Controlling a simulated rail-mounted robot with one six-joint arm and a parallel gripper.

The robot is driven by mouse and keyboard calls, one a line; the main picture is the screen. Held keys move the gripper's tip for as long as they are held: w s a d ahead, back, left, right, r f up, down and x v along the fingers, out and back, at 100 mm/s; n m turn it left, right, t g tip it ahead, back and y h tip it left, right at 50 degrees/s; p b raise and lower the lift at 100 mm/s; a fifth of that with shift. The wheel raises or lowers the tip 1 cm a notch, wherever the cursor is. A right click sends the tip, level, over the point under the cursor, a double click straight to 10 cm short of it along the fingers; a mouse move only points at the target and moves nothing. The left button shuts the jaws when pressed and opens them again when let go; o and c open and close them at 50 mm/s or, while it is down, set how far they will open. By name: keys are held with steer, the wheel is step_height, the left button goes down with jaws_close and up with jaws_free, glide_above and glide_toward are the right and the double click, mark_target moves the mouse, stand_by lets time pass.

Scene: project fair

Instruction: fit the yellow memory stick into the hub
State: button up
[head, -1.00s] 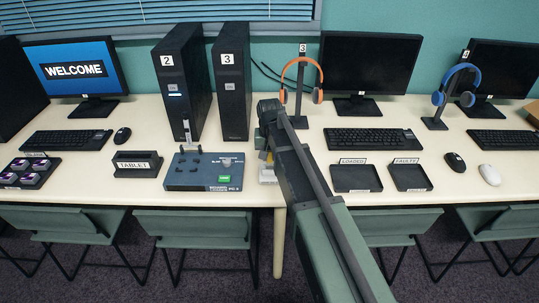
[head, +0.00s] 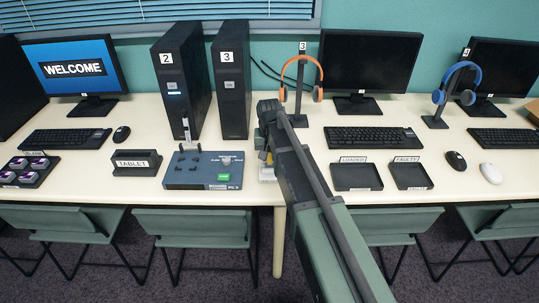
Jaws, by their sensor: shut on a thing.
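My gripper (head: 262,148) points down at the table's front, just right of the blue-grey panel, partly hidden by my arm. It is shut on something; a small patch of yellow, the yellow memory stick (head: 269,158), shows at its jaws. Just below it on the table is a small pale block (head: 267,174), mostly hidden behind my arm. I cannot tell whether this block is the hub, or whether the stick touches it.
A blue-grey panel (head: 203,180) with a green label lies to the left, before two black towers (head: 181,85). An orange headset (head: 301,70) hangs on a stand behind my arm. Trays marked LOADED (head: 356,178) and FAULTY (head: 411,177) lie to the right.

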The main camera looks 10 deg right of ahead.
stand_by(0.3)
steer(key=shift+f+b, duration=0.6)
steer(key=shift+f, duration=0.1)
steer(key=shift+f+b, duration=0.25)
steer(key=shift+b, duration=0.1)
stand_by(0.4)
steer(key=shift+f, duration=0.2)
